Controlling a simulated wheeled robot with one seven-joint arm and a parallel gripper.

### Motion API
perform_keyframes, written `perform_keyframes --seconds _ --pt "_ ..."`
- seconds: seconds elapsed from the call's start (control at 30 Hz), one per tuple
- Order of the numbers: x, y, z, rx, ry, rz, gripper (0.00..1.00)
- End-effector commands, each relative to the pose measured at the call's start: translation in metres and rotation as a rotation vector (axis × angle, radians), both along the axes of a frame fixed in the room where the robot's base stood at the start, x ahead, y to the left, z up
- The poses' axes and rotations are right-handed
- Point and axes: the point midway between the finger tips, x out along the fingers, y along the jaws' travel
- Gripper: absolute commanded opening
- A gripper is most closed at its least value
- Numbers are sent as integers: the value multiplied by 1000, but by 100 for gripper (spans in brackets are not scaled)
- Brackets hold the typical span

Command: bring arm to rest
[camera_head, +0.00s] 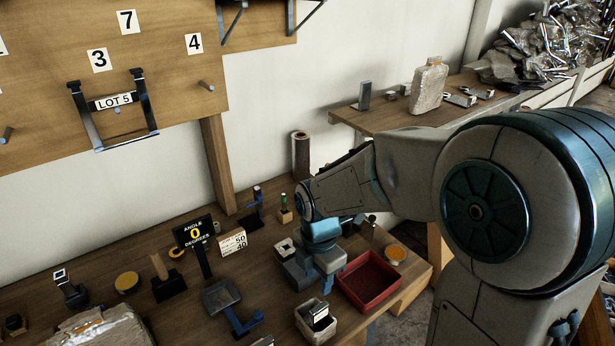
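My arm comes in from the right and reaches over the workbench (140,270), bent down at the blue wrist. My gripper (320,272) points down low over the bench's right part, just left of a red tray (370,282). A white square container (317,322) with a dark-topped item in it stands in front of it. The fingertips are small and partly hidden, so I cannot tell whether they are open or touch anything.
Left of my gripper stand an "ANGLE 0 DEGREES" sign (194,233), a labelled card (232,242) and a blue-handled scoop (230,305). A dark roll (301,155) stands behind. A pegboard (130,70) holds a "LOT 5" frame (113,103). A side shelf (400,120) lies behind my arm.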

Motion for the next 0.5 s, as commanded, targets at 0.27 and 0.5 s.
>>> perform_keyframes --seconds 0.27,0.5 --pt "-11 -20 19 -24 -50 -289 40" --pt "-38 -56 53 1 -146 -885 40"
